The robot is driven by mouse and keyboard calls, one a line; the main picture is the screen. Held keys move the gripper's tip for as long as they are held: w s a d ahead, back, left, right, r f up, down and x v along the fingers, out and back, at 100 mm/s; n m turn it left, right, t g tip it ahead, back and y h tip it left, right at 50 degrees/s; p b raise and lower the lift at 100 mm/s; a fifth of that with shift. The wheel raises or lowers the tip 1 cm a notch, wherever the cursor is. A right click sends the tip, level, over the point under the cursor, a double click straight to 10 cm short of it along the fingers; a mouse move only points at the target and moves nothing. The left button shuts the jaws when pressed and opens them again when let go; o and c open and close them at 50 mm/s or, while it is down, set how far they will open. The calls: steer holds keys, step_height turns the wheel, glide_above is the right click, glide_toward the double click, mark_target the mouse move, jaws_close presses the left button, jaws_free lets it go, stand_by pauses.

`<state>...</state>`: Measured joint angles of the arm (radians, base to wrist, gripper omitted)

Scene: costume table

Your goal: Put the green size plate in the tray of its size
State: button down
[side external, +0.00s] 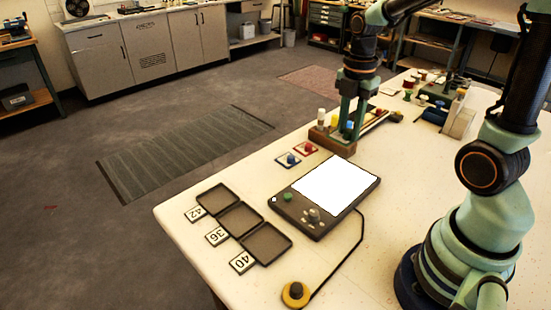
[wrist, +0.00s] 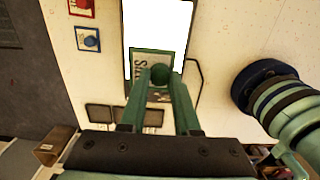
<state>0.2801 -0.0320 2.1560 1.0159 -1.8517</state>
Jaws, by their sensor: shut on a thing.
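My gripper (wrist: 161,78) is shut on the round green knob (wrist: 157,72) of the green size plate (wrist: 139,62). The plate shows dark lettering in the wrist view, but its number is not legible. In the side view my gripper (side external: 353,128) hangs in front of the wooden rack; whether the plate shows there is unclear. Three dark, empty-looking trays stand in a row at the table's left: the one labelled 42 (side external: 217,199), the one labelled 36 (side external: 239,218) and the one labelled 40 (side external: 266,243). Two trays also show, partly, in the wrist view (wrist: 98,113).
A lightbox (side external: 334,184) with a glowing panel lies between trays and rack (side external: 333,141). Two small plates, red-knobbed (side external: 308,147) and blue-knobbed (side external: 289,160), lie left of it. A yellow disc (side external: 295,293) with a cable is at the front edge.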

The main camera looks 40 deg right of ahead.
step_height(320, 180, up, 5)
steer(key=shift+f, duration=0.15)
steer(key=shift+r, duration=0.35)
steer(key=shift+w+a+r, duration=0.2)
steer(key=shift+w+a, duration=0.05)
steer(key=shift+a, duration=0.05)
steer(key=w+a, duration=0.6)
steer(key=a, duration=0.5)
glide_above(243, 223)
steer(key=f, duration=0.2)
step_height(243, 223, down, 15)
steer(key=shift+s, duration=0.1)
steer(key=shift+f, duration=2.2)
steer(key=shift+f, duration=0.15)
